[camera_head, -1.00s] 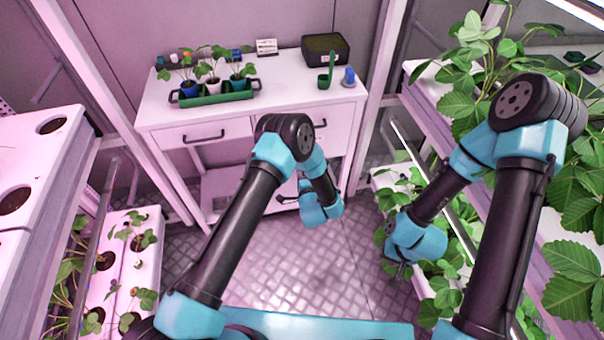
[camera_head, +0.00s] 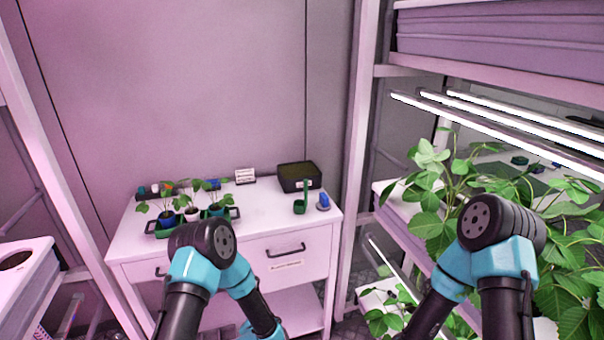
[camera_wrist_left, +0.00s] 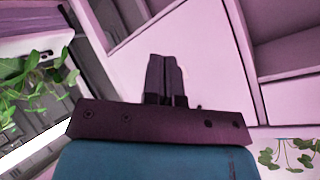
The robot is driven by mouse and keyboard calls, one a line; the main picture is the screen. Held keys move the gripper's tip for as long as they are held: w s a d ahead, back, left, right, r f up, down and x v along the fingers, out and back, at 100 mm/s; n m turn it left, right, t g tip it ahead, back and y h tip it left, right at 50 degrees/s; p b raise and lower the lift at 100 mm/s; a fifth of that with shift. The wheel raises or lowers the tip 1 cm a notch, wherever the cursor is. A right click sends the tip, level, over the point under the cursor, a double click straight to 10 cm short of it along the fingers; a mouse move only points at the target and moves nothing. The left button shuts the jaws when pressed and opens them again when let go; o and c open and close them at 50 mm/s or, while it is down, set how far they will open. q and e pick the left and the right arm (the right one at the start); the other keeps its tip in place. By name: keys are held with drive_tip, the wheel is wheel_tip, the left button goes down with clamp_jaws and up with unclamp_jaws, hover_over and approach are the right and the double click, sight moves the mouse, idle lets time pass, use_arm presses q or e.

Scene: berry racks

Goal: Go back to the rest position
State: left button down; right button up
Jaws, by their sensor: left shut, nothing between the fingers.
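My left gripper (camera_wrist_left: 165,75) shows in the left wrist view with its two dark fingers together and nothing between them.
On the cabinet top are a green tray (camera_head: 232,214) of potted seedlings, a black box (camera_head: 298,177), a green scoop (camera_head: 301,204) and a blue object (camera_head: 324,201). Leafy plants (camera_head: 440,200) fill the right rack shelf (camera_head: 400,222). A white planter (camera_head: 25,285) stands at the left.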

use_arm(q)
drive_tip(key=s+a+r+n+g+h, duration=0.1)
drive_tip(key=s+a+n+g, duration=0.1)
drive_tip(key=s, duration=0.6)
drive_tip(key=s+a+r+n+g+h, duration=0.1)
drive_tip(key=s+a+n+g, duration=0.2)
drive_tip(key=s, duration=0.5)
drive_tip(key=s+a+r+n+g+h, duration=0.1)
drive_tip(key=s+a+n+g+h, duration=0.1)
drive_tip(key=s+n+g, duration=0.3)
drive_tip(key=s+a, duration=0.1)
drive_tip(key=s, duration=0.2)
drive_tip(key=shift+r, duration=0.1)
